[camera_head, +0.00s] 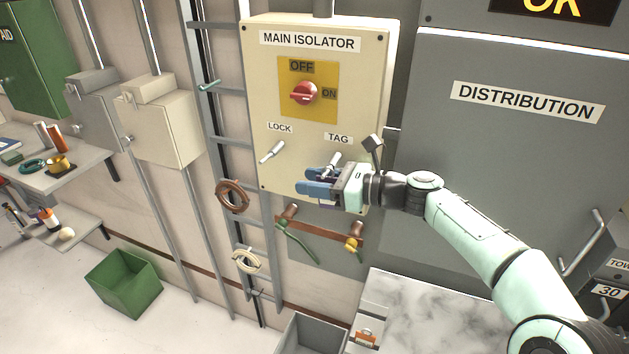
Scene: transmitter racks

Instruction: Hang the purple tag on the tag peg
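The tag peg (333,158) sticks out of the cream main isolator box under the TAG label. My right gripper (312,181) is in front of the box just below this peg, its blue fingers pointing left. A small strip of purple (328,206) shows under the fingers. It may be the lower edge of the purple tag, the rest hidden behind the gripper. I cannot tell whether the fingers grip it or whether it touches the peg. My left gripper is out of view.
The lock peg (271,152) is left of the tag peg. The red switch (303,94) points left on its yellow plate. Below are a rail with hanging tools (318,231), a grey bin (310,335) and a marble top (425,310). The grey distribution cabinet (500,160) stands right.

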